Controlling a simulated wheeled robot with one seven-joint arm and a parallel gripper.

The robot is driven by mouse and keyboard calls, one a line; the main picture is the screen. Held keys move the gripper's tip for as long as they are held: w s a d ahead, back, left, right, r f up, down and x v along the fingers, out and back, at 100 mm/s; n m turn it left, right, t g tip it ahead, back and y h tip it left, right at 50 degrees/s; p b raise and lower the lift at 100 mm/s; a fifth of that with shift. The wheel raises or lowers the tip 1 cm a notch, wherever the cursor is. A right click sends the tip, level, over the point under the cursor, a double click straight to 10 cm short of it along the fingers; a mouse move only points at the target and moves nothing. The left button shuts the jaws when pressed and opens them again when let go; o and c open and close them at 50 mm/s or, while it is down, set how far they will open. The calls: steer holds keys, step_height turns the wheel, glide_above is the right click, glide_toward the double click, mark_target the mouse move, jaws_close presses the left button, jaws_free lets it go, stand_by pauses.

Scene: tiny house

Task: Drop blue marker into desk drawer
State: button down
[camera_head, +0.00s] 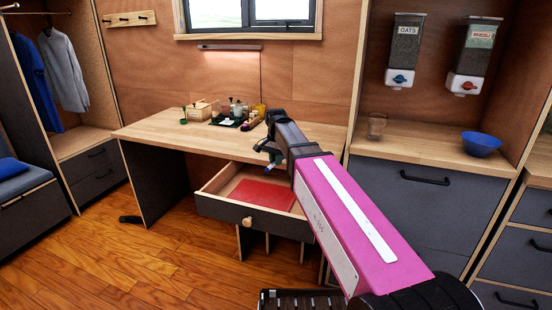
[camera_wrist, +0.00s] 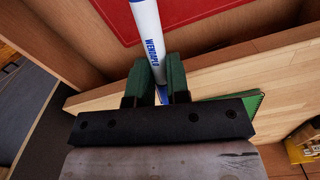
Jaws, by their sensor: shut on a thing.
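The desk drawer (camera_head: 252,219) is pulled open under the wooden desk. A flat red item (camera_head: 262,195) lies in it; it also shows at the top of the wrist view (camera_wrist: 170,18). My gripper (camera_head: 270,152) is over the drawer's right rear part, near the desk's front edge. In the wrist view my gripper (camera_wrist: 157,88) is shut on the blue marker (camera_wrist: 150,42), which has a white barrel with blue lettering and a blue end. The marker is clear of the red item as far as I can tell.
The desk top (camera_head: 160,130) holds a dark tray (camera_head: 228,122) with small items, near the back. A green notebook (camera_wrist: 232,108) lies on the desk top close to my gripper. A cabinet with a glass (camera_head: 377,126) and a blue bowl (camera_head: 482,145) stands at right. Floor at left is free.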

steer(key=c, duration=1)
jaws_free()
steer(key=shift+r, duration=0.15)
step_height(320, 180, up, 11)
steer(key=shift+f, duration=0.2)
